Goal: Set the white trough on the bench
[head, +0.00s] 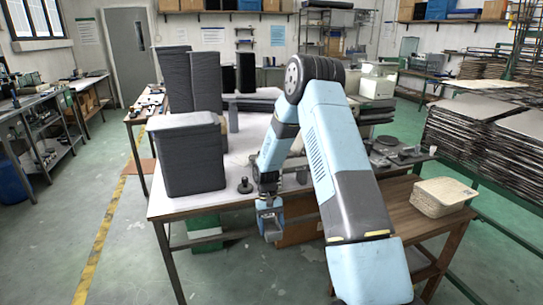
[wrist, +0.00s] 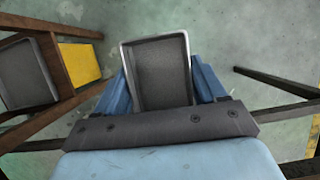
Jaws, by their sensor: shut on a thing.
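My gripper (head: 270,208) hangs low in front of the white-topped bench (head: 237,160), below its top and apart from it. In the wrist view my gripper (wrist: 160,88) is shut on a trough (wrist: 158,75) with a pale white rim and a dark grey inside, its jaws at both sides. The trough looks empty and is held over green floor. In the head view the trough is small and mostly covered by the jaws. A brown wooden bench (head: 398,196) stands to the right of my arm.
A beige box (head: 443,197) sits on the wooden bench's right end. Tall dark stacks (head: 188,158) fill the white bench's left side, with a small black knob-shaped thing (head: 245,186) near its front edge. The wrist view shows a yellow panel (wrist: 79,63) in a wooden frame.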

